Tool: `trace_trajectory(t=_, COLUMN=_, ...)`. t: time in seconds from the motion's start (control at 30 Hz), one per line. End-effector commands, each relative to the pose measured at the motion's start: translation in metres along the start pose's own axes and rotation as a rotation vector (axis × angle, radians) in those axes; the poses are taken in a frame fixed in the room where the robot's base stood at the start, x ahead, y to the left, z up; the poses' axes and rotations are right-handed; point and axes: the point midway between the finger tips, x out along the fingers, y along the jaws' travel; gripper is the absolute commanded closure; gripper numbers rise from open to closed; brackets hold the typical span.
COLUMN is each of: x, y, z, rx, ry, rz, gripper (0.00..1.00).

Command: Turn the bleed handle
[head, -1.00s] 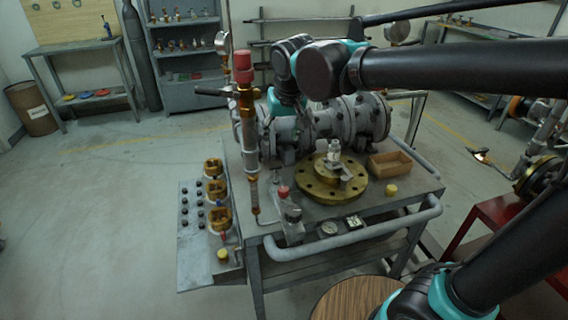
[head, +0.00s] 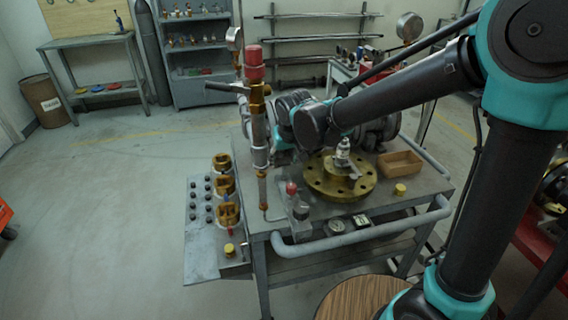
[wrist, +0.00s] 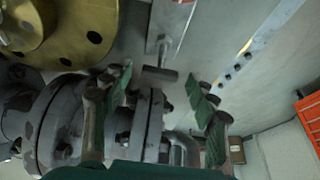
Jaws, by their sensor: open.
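In the head view, a lever with a dark grip (head: 222,87) sticks out left from the upright brass and grey pipe fitting (head: 257,125) with a red cap. A small block with a red knob (head: 291,188) sits at the bench's front edge. In the wrist view, a dark T-shaped bar (wrist: 160,74) on a thin stem shows ahead, between the fingers in the picture and apart from them. I cannot tell which part is the bleed handle. My gripper (wrist: 160,100) is open and empty, its green-padded fingers spread wide; my wrist hides it in the head view.
A brass flange (head: 318,178) and a wooden box (head: 400,163) are on the bench. Grey flanged pipework (wrist: 75,120) lies close to my left finger in the wrist view. Brass rings (head: 226,188) stand on the left side panel.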

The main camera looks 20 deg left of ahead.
Motion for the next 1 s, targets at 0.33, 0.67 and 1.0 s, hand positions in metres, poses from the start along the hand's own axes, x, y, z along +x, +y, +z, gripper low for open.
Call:
trace_trajectory(t=0.33, x=0.019, y=0.000, z=0.000, rx=0.001, ry=0.000, rz=0.000, gripper=0.41)
trace_trajectory(t=0.67, x=0.019, y=0.000, z=0.000, rx=0.001, ry=0.000, rz=0.000, gripper=0.56)
trace_trajectory(t=1.0, x=0.019, y=0.000, z=0.000, rx=0.000, ry=0.000, rz=0.000, gripper=0.92)
